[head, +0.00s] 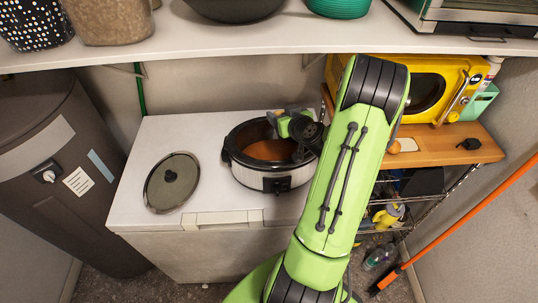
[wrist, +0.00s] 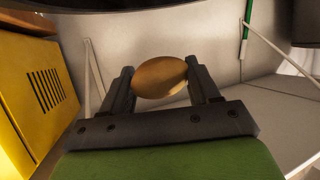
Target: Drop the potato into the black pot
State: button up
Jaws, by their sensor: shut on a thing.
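The black pot (head: 278,184) is an open slow cooker with a dark rim and a pale body, standing on the white chest. Its inside looks brown-orange. My gripper (head: 300,154) is over the right part of the pot's opening in the head view, partly covered by my arm. In the wrist view, my gripper (wrist: 161,85) is shut on the golden-brown potato (wrist: 160,77), which sits between the two fingertips. The potato cannot be made out in the head view. I cannot tell the exact height of the fingers above the pot's inside.
The glass lid (head: 172,182) lies left of the pot on the white chest (head: 140,135). A yellow microwave (head: 427,85) stands on a wooden shelf (head: 440,152) to the right, with a small orange-brown thing at its edge. A white shelf (head: 230,38) runs above the chest.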

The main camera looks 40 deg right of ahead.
jog(key=f+b, duration=0.1)
jog(key=f, duration=0.2)
jog(key=shift+w+a+f, duration=0.1)
jog(key=shift+w+f, duration=0.1)
jog(key=shift+s+r, duration=0.1)
jog(key=o, duration=1.2)
jog(key=shift+c, duration=0.2)
jog(key=shift+s+r, duration=0.1)
jog(key=shift+s, duration=0.2)
jog(key=b+v, duration=0.7)
jog(key=v, duration=0.8)
